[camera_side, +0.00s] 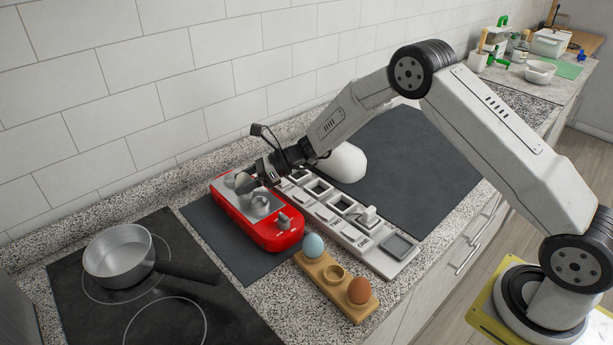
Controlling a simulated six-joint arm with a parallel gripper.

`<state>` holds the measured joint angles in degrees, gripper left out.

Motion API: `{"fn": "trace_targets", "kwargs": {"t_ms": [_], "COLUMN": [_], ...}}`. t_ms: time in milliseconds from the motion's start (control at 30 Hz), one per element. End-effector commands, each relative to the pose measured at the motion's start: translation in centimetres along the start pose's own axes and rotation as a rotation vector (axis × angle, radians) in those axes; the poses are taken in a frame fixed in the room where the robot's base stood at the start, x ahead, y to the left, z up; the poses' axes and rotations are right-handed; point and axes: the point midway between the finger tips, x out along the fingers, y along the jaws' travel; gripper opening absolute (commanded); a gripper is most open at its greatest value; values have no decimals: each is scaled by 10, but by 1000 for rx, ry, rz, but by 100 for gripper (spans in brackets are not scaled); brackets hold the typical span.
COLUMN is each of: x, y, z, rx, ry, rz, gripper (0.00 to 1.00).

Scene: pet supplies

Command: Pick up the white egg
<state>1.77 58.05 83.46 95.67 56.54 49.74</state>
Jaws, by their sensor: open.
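My gripper (249,184) is open and low over the left part of a red appliance (273,238) with a grey top. A small pale grey-white rounded shape (242,181) shows at the fingertips; I cannot tell whether it is the white egg or part of the appliance. A wooden egg holder (345,300) in front holds a light blue egg (313,246) at its far end and a brown egg (359,290) at its near end. Its middle cup (334,273) is empty. No clearly white egg shows in the holder.
A long grey-white rack (385,258) with square openings lies right of the appliance. A large white rounded object (346,163) stands behind it, partly hidden by my arm. A saucepan (118,254) sits on the black hob at left. The dark mat (425,165) at right has clear room.

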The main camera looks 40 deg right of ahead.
Motion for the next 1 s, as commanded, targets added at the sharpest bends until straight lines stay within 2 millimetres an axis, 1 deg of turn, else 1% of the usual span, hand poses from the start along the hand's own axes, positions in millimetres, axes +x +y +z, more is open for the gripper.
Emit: {"fn": "trace_targets", "kwargs": {"t_ms": [500, 567, 600, 667, 700, 733, 767, 1000], "x": [1, 1, 1, 1, 1, 1, 1, 1], "y": [0, 0, 0, 0, 0, 0, 0, 0], "z": [0, 0, 0, 0, 0, 0, 0, 1], "rx": [0, 0, 0, 0, 0, 0, 0, 0], "ry": [0, 0, 0, 0, 0, 0, 0, 0], "rz": [0, 0, 0, 0, 0, 0, 0, 0], "gripper": [77, 58, 45, 26, 13, 4, 0, 0]}}
